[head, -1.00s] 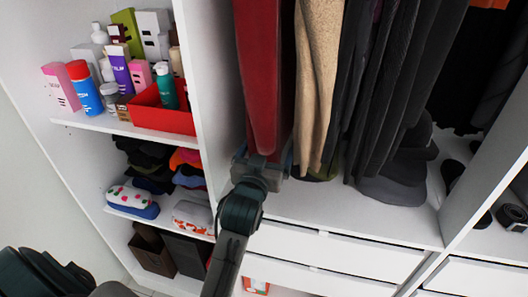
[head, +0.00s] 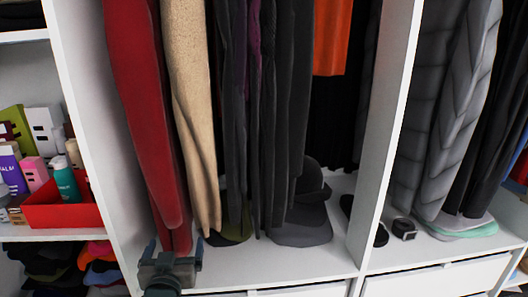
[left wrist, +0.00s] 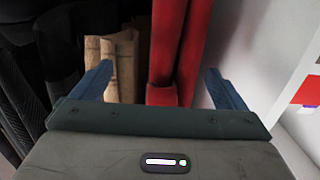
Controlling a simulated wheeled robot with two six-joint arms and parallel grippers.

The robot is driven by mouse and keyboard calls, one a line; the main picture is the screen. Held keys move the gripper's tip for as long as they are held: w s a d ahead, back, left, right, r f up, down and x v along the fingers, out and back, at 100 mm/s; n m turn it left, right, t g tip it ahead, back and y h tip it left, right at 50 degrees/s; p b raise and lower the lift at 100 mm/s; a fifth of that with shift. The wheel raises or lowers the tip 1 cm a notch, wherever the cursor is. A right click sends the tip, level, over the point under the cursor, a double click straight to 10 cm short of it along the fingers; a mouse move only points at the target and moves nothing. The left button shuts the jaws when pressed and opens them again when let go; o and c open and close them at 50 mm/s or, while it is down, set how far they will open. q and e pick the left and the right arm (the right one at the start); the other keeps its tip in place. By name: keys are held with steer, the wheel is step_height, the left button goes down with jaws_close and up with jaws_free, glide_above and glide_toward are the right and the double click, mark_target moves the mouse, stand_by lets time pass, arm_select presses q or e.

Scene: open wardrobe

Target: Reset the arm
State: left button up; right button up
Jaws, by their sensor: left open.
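My left gripper (head: 171,247) is at the lower left of the head view, in front of the lower end of a red garment (head: 145,120). In the left wrist view its two blue fingers (left wrist: 154,84) are spread wide. The red garment (left wrist: 174,55) and a beige garment (left wrist: 112,65) show beyond and between the fingers, and nothing is clearly held. My right gripper is in neither view.
Dark garments (head: 270,110) hang right of the beige one, with caps (head: 305,215) below on the wardrobe floor. A white divider (head: 385,150) separates grey jackets (head: 445,110). A red box (head: 60,210) with bottles stands on a left shelf.

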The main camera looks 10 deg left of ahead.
arm_select(q)
steer(key=s+a+f+m+g+h, duration=0.1)
steer(key=s+f+g, duration=0.4)
steer(key=s+f, duration=0.65)
steer(key=s+f+m+g+h, duration=0.1)
steer(key=s+f+g, duration=0.4)
steer(key=s, duration=0.4)
steer(key=s+f+m+g+h, duration=0.1)
steer(key=s+f+g, duration=0.2)
steer(key=s+f, duration=0.4)
step_height(320, 180, down, 36)
steer(key=s+a+f+g+b, duration=0.1)
steer(key=s+a+g+b, duration=0.15)
steer(key=b, duration=0.35)
steer(key=s+a+f+b, duration=0.1)
steer(key=s+f+b, duration=0.3)
steer(key=s+f, duration=1.4)
step_height(320, 180, down, 4)
steer(key=shift+a+r, duration=0.1)
steer(key=shift+a, duration=0.15)
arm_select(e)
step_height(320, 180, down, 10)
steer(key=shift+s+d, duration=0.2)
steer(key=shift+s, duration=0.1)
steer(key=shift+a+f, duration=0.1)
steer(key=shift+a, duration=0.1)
